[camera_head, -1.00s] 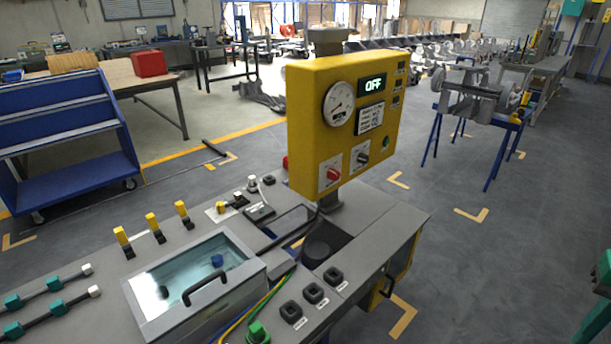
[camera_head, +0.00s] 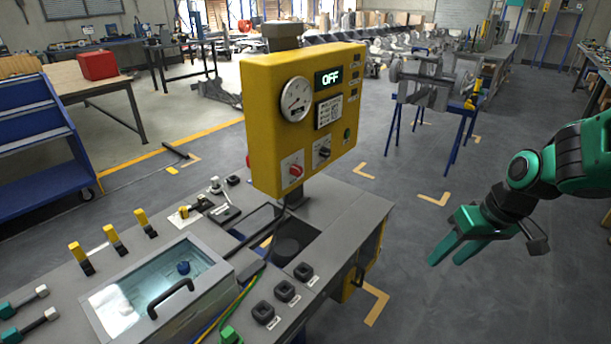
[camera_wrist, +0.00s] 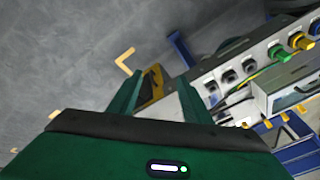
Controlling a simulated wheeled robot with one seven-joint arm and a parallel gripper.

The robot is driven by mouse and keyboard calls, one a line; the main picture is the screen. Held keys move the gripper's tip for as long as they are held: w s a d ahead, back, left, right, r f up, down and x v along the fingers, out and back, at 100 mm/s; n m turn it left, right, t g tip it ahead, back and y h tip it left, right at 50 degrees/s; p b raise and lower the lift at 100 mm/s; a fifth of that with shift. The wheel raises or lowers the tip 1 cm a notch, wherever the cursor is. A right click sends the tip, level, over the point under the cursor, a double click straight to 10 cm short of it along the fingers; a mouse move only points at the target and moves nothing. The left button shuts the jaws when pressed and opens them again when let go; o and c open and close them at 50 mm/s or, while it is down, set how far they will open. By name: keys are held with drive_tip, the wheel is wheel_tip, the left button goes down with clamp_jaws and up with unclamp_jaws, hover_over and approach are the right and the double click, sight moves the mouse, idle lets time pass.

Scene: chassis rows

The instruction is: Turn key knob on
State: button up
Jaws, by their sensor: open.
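A yellow control box (camera_head: 262,125) stands on a post above the grey workbench. Its display (camera_head: 329,77) reads OFF. A red knob (camera_head: 296,170) and a black knob (camera_head: 324,152) sit side by side low on its front face; I cannot tell which is the key knob. My green gripper (camera_head: 446,258) is at the right, clear of the box and above the floor, with its fingers apart and nothing between them. In the wrist view my gripper (camera_wrist: 158,98) points over the bench edge; the knobs are not clearly visible there.
The workbench (camera_head: 340,222) carries a glass-lidded case (camera_head: 140,297), several black buttons (camera_head: 284,291) and yellow-topped switches (camera_head: 115,238). A blue trestle (camera_head: 455,140) with metal parts stands behind. The floor between the box and my gripper is free.

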drive_tip(key=w+a+f+n+t+y, duration=0.1)
drive_tip(key=w+a+f+n+y, duration=0.25)
drive_tip(key=w+a, duration=0.6)
drive_tip(key=m+t+y, duration=0.2)
drive_tip(key=t+y, duration=0.6)
approach(300, 172)
drive_tip(key=x, duration=0.9)
